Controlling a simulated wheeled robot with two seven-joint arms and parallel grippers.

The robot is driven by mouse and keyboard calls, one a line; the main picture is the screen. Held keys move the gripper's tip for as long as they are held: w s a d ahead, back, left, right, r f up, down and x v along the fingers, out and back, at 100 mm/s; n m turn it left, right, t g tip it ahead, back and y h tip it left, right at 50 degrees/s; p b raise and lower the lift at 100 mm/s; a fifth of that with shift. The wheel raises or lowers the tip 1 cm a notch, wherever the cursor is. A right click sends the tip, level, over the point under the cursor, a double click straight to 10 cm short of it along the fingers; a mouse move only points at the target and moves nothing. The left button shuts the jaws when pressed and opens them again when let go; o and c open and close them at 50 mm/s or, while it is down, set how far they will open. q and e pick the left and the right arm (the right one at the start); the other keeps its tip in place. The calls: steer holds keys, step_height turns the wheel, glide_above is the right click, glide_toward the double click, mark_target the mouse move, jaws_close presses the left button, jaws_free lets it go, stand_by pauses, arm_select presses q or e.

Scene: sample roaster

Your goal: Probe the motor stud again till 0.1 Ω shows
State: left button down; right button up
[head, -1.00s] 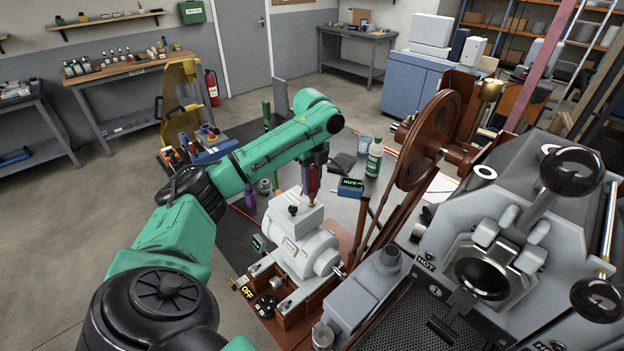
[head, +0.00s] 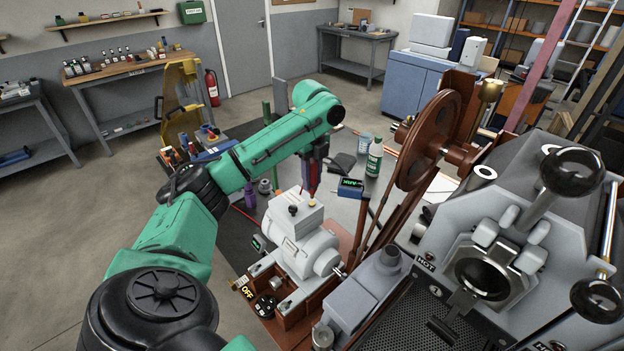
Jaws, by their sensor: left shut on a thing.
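The grey motor (head: 306,250) stands on its brown base in the middle of the head view, with a terminal box on top. The box carries a black knob (head: 293,210) and a small brass stud (head: 312,203). My left gripper (head: 314,178) points down above the box, shut on a slim red probe (head: 312,189). The probe tip is just over the stud; I cannot tell whether they touch. My right gripper is not in view.
The belt wheel (head: 424,140) and roaster (head: 500,250) crowd the right side. A green-white bottle (head: 374,157) stands behind the meter. A workbench (head: 130,75) is farther back left.

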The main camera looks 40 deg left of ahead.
mark_target(312, 161)
arm_select(q)
steer(key=shift+r, duration=2.6)
